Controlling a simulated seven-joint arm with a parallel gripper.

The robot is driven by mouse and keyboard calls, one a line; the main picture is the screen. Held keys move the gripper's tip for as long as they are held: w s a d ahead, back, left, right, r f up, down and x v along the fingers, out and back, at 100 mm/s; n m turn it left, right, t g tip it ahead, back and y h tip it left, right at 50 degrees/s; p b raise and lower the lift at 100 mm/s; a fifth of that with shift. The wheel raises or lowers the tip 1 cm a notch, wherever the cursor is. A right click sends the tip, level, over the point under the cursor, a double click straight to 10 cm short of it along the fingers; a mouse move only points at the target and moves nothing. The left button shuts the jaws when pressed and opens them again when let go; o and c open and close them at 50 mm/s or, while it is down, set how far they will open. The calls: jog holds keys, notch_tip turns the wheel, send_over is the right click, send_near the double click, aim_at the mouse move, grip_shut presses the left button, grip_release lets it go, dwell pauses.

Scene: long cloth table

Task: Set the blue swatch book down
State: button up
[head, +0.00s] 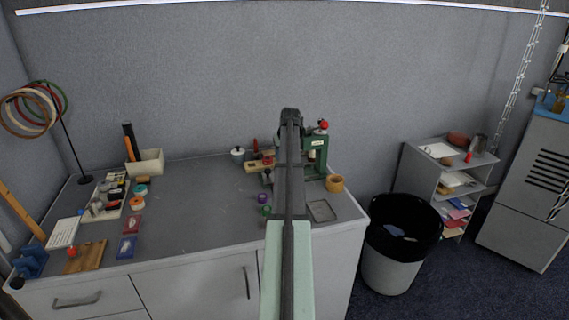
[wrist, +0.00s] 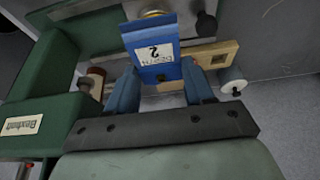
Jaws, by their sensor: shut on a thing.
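The blue swatch book (wrist: 147,38), with a white label bearing a 2, is between the blue fingers of my gripper (wrist: 158,68) in the wrist view. My gripper is shut on it. The book is tilted in the picture, with its far end beyond the fingertips. Whether it touches anything below cannot be told. In the head view my own arm hides the gripper and the held book.
A green machine (head: 315,153) stands close beside my arm; its green body (wrist: 62,58) fills the wrist view's left. Wooden block (wrist: 212,54), tape roll (head: 334,184) and shallow tray (head: 321,210) are near. Mid-left table is clear.

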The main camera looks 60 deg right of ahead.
jog(key=shift+f, duration=2.15)
jog(key=shift+f, duration=0.15)
jog(key=o, duration=1)
jog(key=shift+o, duration=0.2)
jog(key=v, duration=1.2)
